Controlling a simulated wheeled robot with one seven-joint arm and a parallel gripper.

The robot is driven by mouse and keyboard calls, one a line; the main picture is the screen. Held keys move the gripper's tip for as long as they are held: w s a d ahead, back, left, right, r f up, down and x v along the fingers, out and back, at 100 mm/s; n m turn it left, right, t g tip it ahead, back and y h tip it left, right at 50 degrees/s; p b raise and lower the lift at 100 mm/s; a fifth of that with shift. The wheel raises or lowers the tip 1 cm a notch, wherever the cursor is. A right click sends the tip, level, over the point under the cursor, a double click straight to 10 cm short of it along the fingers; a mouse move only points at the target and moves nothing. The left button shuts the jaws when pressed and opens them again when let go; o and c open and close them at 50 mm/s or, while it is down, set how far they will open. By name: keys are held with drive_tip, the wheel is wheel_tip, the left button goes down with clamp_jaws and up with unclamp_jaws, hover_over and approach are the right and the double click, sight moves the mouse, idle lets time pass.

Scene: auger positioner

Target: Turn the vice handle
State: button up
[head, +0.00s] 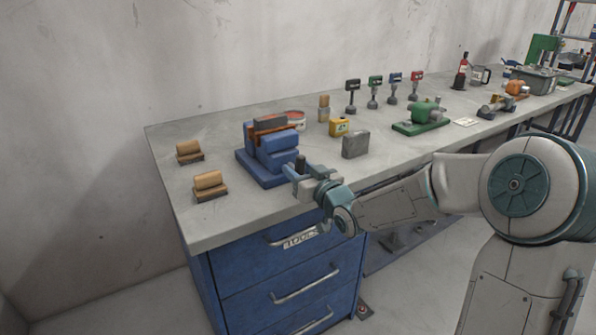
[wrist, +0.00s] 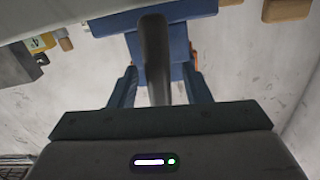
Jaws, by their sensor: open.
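The blue vice (head: 268,150) stands on the grey workbench near its left end, with a grey block (head: 270,123) at its top. The vice body also shows in the wrist view (wrist: 180,45). The dark vice handle (wrist: 154,55) runs down between the two fingers of my gripper (wrist: 160,85) in the wrist view. The fingers are open, one on each side of the handle, with gaps visible on both sides. In the head view my gripper (head: 298,172) is at the front of the vice, near the bench's front edge, and hides part of the handle.
Two wooden blocks on stands (head: 209,186) (head: 189,152) are left of the vice. A grey block (head: 355,145), a yellow box (head: 339,127) and a green tool (head: 422,118) stand to the right. Blue drawers (head: 280,270) with handles lie below the bench edge.

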clamp_jaws()
drive_tip(key=shift+a, duration=0.25)
drive_tip(key=shift+d, duration=0.2)
drive_tip(key=shift+w+d+m+p, duration=0.1)
drive_tip(key=shift+m+p, duration=1.3)
drive_tip(key=shift+m, duration=0.5)
drive_tip(key=m, duration=0.1)
drive_tip(key=m+p, duration=0.1)
drive_tip(key=m, duration=0.1)
drive_tip(key=m+p, duration=0.1)
drive_tip(key=shift+w+d+f+m, duration=0.1)
drive_tip(key=shift+d+f+m, duration=0.1)
drive_tip(key=shift+f+m, duration=0.1)
drive_tip(key=c, duration=0.9)
unclamp_jaws()
drive_tip(key=shift+p, duration=0.3)
drive_tip(key=shift+c, duration=0.2)
drive_tip(key=o, duration=0.9)
drive_tip(key=shift+d, duration=0.1)
drive_tip(key=shift+o, duration=0.2)
